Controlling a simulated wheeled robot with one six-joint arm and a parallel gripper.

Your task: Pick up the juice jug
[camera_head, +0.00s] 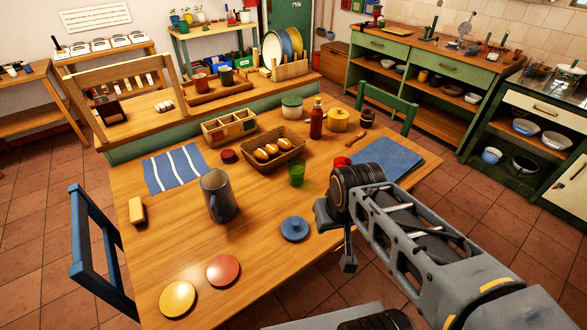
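My arm reaches in from the lower right. My gripper (338,240) is above the table's right part, well to the right of the jug and apart from it. A dark finger points down, but I cannot make out the gap between the fingers.
Between jug and gripper are a blue lidded disc (295,229) and a green cup (297,173). A bread basket (272,153) and red bottle (317,120) stand behind. Yellow (177,298) and red (223,270) discs lie in front. A blue chair (92,255) stands left.

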